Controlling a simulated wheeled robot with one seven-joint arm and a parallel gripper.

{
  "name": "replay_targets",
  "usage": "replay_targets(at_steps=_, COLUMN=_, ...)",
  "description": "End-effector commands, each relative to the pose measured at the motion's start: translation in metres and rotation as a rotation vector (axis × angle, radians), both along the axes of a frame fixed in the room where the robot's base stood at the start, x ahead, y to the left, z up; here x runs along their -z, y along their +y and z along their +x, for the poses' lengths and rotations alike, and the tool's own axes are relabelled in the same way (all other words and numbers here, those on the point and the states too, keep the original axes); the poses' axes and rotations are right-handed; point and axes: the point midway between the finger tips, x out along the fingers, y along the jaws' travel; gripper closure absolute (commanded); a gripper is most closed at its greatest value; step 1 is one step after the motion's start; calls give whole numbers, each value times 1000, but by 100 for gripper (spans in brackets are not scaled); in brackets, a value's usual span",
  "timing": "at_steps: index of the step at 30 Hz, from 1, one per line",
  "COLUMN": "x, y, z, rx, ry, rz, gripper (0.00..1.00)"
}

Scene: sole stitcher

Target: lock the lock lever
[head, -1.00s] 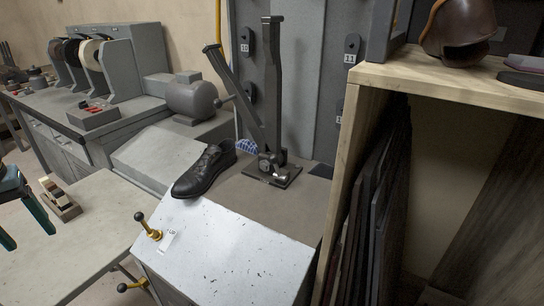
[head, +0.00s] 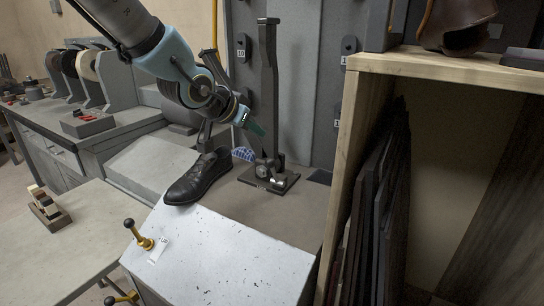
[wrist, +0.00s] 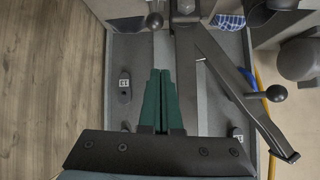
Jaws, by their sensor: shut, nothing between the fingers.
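My gripper (head: 258,129) is shut and empty, its green fingers together. It is in the air left of the stitcher's dark upright post (head: 268,80), above the black shoe (head: 198,178). In the wrist view the shut fingers (wrist: 161,72) point at the grey panel beside the post. A black ball knob (wrist: 154,21) is ahead of the tips, apart from them. Another black ball knob (wrist: 276,93) sits on a stem by the slanted arm (wrist: 235,85). At the machine's front, a brass lever with black knob (head: 139,234) stands tilted beside a small tag.
A second brass lever (head: 120,298) is low at the front. A wooden shelf (head: 440,66) stands close on the right, and a workbench with wheels (head: 95,125) is on the left.

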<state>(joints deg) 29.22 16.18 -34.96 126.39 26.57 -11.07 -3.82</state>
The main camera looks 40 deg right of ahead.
Motion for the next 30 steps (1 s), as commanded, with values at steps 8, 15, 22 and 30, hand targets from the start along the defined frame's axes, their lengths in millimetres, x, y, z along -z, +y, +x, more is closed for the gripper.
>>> replay_targets(at_steps=8, x=-4, y=-11, z=-12, rx=35, ry=-5, rz=-22, gripper=100)
replay_targets(at_steps=15, x=-2, y=-13, z=-11, rx=34, ry=-4, rz=-22, gripper=100)
replay_targets(at_steps=22, x=16, y=-33, z=-9, rx=38, ry=-3, rz=-21, gripper=100)
replay_targets(at_steps=30, x=44, y=-72, z=-1, rx=36, ry=-3, rz=-20, gripper=100)
